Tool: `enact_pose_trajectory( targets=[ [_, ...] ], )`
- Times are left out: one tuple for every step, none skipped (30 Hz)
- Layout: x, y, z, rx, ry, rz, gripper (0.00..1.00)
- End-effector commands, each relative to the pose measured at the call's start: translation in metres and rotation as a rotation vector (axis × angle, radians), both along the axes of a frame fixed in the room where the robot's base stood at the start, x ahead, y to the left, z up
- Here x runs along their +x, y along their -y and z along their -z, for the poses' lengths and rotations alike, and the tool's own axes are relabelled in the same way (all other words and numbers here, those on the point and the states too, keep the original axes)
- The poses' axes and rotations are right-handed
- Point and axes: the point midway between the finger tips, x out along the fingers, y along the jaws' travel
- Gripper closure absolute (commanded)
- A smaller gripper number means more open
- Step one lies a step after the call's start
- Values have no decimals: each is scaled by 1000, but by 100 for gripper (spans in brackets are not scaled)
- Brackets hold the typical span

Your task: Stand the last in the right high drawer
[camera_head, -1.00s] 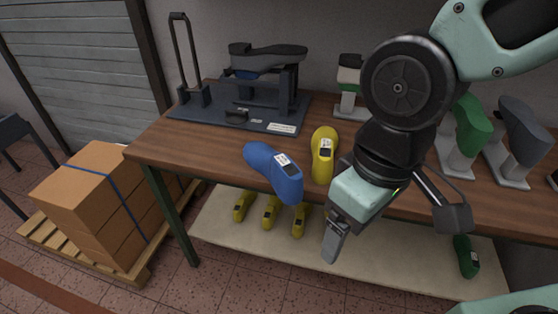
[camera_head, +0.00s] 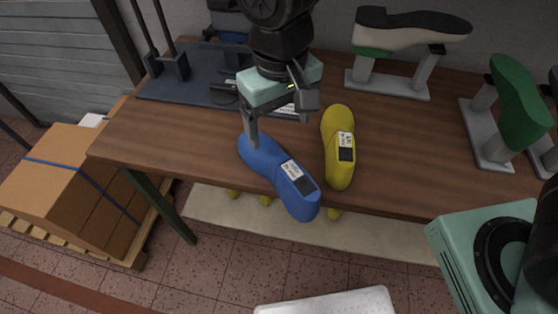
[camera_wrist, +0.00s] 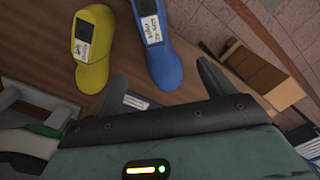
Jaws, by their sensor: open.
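A blue shoe last (camera_head: 279,176) lies on the workbench with its labelled end over the front edge. A yellow last (camera_head: 339,147) lies just right of it, also labelled. My gripper (camera_head: 281,124) is open above the far end of the blue last; one finger appears close to it, and I cannot tell if it touches. In the wrist view, the blue last (camera_wrist: 150,42) lies ahead of the open fingers, nearly between them, and the yellow last (camera_wrist: 93,48) is to the left. No drawer can be made out.
The wooden bench (camera_head: 420,150) carries a dark press base (camera_head: 185,85) at back left, a shoe on a stand (camera_head: 412,35) and a green last on a stand (camera_head: 520,100). Several lasts sit on a lower shelf (camera_head: 390,237). Boxes (camera_head: 75,180) stand on a pallet at left.

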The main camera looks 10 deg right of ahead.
Motion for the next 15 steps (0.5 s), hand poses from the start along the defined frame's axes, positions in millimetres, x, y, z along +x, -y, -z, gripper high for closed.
enact_pose_trajectory(
  targets=[
    [-1, 1, 11, -5, -5, 0, 18],
    [-1, 1, 17, -6, -6, 0, 18],
    [-1, 2, 26, -7, -7, 0, 18],
    [-1, 1, 32, -5, -5, 0, 18],
    [-1, 1, 39, -5, -6, 1, 18],
    [-1, 1, 47, -5, -6, 0, 18],
    [-1, 1, 53, -5, -5, 0, 18],
    [-1, 2, 59, -5, -5, 0, 18],
    [-1, 2, 68, -5, -6, 0, 18],
    [-1, 2, 73, -5, -5, 0, 18],
    [-1, 2, 78, -5, -5, 0, 18],
    [-1, 2, 85, -4, -5, 0, 18],
    [0, 2, 89, -4, -5, 0, 18],
    [0, 1, 92, -3, -3, 0, 18],
    [0, 1, 96, -3, -3, 0, 18]
  ],
)
